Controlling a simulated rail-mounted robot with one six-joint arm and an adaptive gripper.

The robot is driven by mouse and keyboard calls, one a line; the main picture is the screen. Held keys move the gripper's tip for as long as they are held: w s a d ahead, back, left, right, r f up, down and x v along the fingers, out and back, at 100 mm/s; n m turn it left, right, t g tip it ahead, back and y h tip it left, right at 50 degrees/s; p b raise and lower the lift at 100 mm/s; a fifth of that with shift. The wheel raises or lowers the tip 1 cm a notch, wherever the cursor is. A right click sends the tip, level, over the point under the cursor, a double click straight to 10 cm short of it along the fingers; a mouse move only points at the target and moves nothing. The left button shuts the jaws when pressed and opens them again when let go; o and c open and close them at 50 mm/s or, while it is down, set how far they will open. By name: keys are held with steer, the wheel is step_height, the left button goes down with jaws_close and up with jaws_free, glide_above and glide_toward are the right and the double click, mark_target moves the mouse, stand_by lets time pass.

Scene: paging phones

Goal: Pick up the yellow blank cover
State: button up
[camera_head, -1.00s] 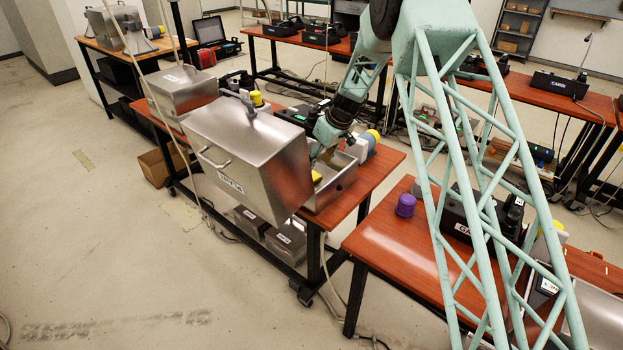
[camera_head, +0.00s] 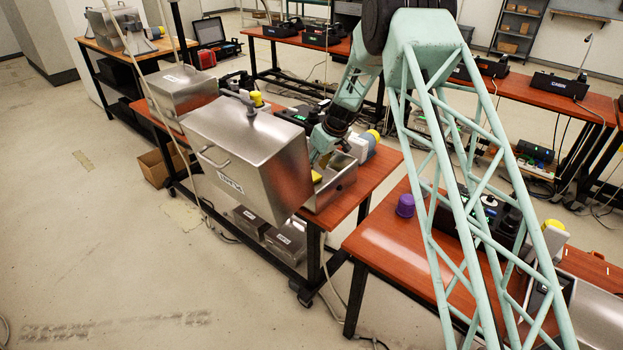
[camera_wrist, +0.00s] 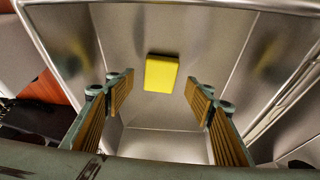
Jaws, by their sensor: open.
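The yellow blank cover (camera_wrist: 161,73) is a small yellow block lying inside an open metal box (camera_wrist: 175,146). In the wrist view it sits ahead of my gripper (camera_wrist: 160,95), centred between the two fingers and apart from them. The fingers are wide apart with nothing between their pads. In the head view my gripper (camera_head: 321,160) reaches down into the metal box on the middle table, and the yellow cover (camera_head: 316,177) shows in part, beside the box's raised lid.
The large metal lid (camera_head: 245,160) stands open on the left of the box. The box's walls are close around my fingers. A purple cap (camera_head: 405,205) is on the nearer red-brown table (camera_head: 385,245), away from my gripper.

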steer(key=shift+x, duration=1.65)
steer(key=shift+c, duration=0.5)
steer(key=shift+r, duration=0.1)
steer(key=c, duration=0.8)
